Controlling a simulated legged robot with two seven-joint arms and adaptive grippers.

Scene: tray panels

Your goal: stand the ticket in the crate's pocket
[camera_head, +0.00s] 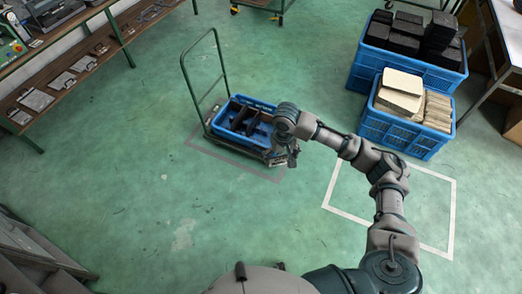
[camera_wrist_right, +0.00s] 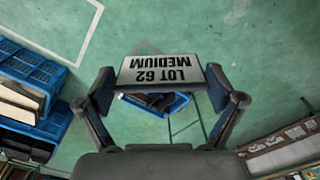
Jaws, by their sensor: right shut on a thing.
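The ticket (camera_wrist_right: 160,76) is a pale grey card reading "LOT 62 MEDIUM", upside down in the right wrist view. My right gripper (camera_head: 284,157) is shut on it, a finger at each side edge. In the head view the ticket cannot be made out. The blue crate (camera_head: 232,137) sits on a trolley and holds dark items. My right gripper is at the crate's right end in that view; its height above it is unclear. In the wrist view the crate (camera_wrist_right: 181,103) shows beyond the ticket, partly covered by it. The pocket cannot be made out. My left gripper is out of view.
The green trolley (camera_head: 186,78) has a tall handle at its far left. Blue crates with pale blocks (camera_head: 402,82) and black blocks (camera_head: 410,30) stand at the right. A workbench (camera_head: 70,55) runs along the upper left. The floor around the trolley is mostly clear.

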